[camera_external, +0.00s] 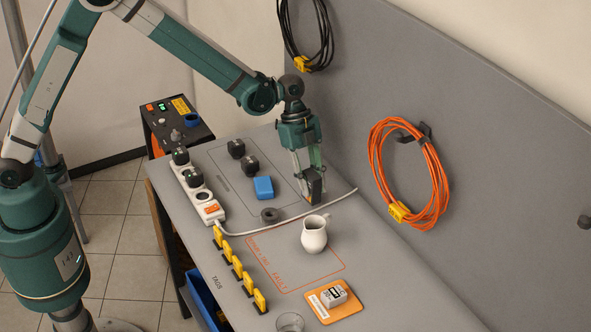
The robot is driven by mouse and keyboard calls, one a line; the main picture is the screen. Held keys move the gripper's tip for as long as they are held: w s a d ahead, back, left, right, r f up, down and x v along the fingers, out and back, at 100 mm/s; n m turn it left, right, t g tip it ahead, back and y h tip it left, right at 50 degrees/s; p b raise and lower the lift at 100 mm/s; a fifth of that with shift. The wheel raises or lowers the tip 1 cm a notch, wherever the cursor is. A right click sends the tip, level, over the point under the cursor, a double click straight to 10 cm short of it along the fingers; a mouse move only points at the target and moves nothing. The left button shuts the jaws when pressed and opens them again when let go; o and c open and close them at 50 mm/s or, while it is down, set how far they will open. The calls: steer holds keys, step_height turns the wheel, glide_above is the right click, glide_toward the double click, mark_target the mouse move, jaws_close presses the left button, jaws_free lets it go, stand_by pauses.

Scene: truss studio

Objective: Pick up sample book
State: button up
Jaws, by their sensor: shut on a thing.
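My gripper (309,172) points down over the far part of the grey table, close to the back panel. It is shut on a small dark block with a tan edge, which I take to be the sample book (316,190). The fingers hide part of it. It is at or just above the table top; I cannot tell if it touches.
A blue block (263,187), a dark ring (269,215) and two black knobs (251,165) lie left of my gripper. A white jug (315,234) stands in front, with a white cable (340,197) behind it. A power strip (200,190) lines the left edge.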

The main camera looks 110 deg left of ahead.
mark_target(314, 176)
step_height(314, 176, up, 7)
steer(key=shift+r, duration=0.15)
